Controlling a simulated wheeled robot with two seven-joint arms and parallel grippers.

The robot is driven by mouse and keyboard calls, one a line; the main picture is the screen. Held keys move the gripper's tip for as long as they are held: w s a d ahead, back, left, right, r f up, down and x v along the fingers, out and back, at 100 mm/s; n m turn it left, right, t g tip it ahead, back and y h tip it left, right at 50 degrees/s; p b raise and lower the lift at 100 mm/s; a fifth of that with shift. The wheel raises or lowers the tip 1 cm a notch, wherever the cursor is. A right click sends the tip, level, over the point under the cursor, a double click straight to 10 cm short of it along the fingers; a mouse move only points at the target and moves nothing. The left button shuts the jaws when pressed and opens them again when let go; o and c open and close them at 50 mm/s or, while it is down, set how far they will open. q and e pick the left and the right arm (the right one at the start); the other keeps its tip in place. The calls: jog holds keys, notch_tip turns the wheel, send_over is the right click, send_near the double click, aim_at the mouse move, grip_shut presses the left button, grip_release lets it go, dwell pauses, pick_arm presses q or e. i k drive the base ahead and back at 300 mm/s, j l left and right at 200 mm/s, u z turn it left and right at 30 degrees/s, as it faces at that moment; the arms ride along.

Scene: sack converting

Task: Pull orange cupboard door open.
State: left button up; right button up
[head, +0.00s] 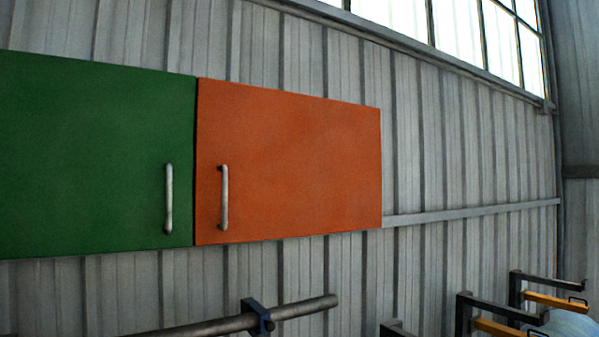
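The orange cupboard door (300,165) is in the middle of the head view, mounted on the wall. It looks shut, flat beside the green door. Its upright metal bar handle (225,198) is near its left edge. Neither of my grippers shows in the head view, and nothing touches the handle.
A green cupboard door (90,155) with its own bar handle (169,198) adjoins on the left. Dark brackets with yellow bars (556,303) stand at lower right. The space before the doors looks clear.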

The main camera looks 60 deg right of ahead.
aim_at(271, 163)
jog(key=z, duration=1.95)
jog(key=l+u, duration=0.25)
jog(key=u, duration=0.25)
jog(key=l+u, duration=0.3)
jog(key=u, duration=0.2)
